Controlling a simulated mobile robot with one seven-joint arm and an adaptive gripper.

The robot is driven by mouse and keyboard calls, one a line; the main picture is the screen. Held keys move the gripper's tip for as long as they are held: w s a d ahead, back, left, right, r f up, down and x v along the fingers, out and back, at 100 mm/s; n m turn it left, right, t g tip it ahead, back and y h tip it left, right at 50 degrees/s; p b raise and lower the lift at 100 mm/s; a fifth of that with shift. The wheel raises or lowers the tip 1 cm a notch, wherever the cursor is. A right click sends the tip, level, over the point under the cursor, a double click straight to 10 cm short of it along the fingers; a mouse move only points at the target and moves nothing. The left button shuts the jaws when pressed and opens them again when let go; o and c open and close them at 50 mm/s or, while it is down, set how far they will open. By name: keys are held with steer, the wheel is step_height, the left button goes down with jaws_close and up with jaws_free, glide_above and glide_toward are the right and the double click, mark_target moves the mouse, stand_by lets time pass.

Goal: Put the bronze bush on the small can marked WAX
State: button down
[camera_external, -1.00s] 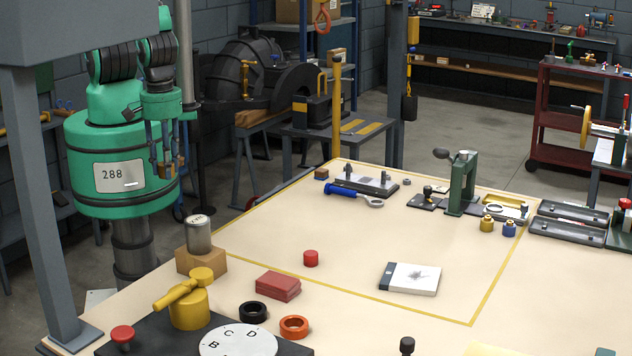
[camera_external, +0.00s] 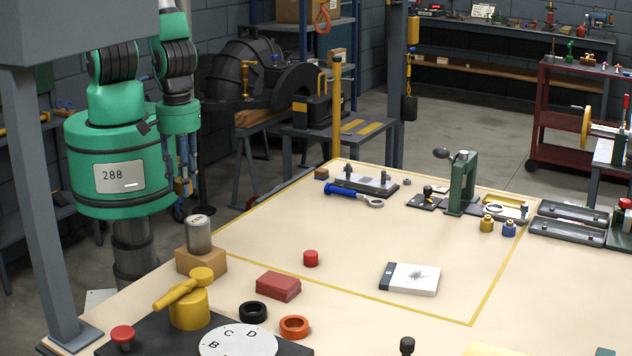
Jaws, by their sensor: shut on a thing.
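The small silver can (camera_external: 199,238) stands upright on a wooden block (camera_external: 201,262) at the table's left edge. Dark lettering shows on its pale top, too small to read with certainty. My gripper (camera_external: 185,187) points down, just above and slightly left of the can, apart from it. It is shut on a small bronze-coloured piece, the bronze bush (camera_external: 181,188), which is partly hidden by the fingers.
A yellow valve handle (camera_external: 188,300) stands in front of the block, with a red knob (camera_external: 122,334) to its left. A red box (camera_external: 278,286), black ring (camera_external: 253,312) and orange ring (camera_external: 294,327) lie to the right. The table's middle is mostly clear.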

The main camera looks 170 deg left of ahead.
glide_above(197, 219)
steer(key=shift+w+f, duration=0.1)
steer(key=shift+f, duration=0.15)
steer(key=shift+f, duration=1.75)
steer(key=shift+f, duration=0.15)
steer(key=c, duration=1.3)
jaws_free()
steer(key=shift+o, duration=0.2)
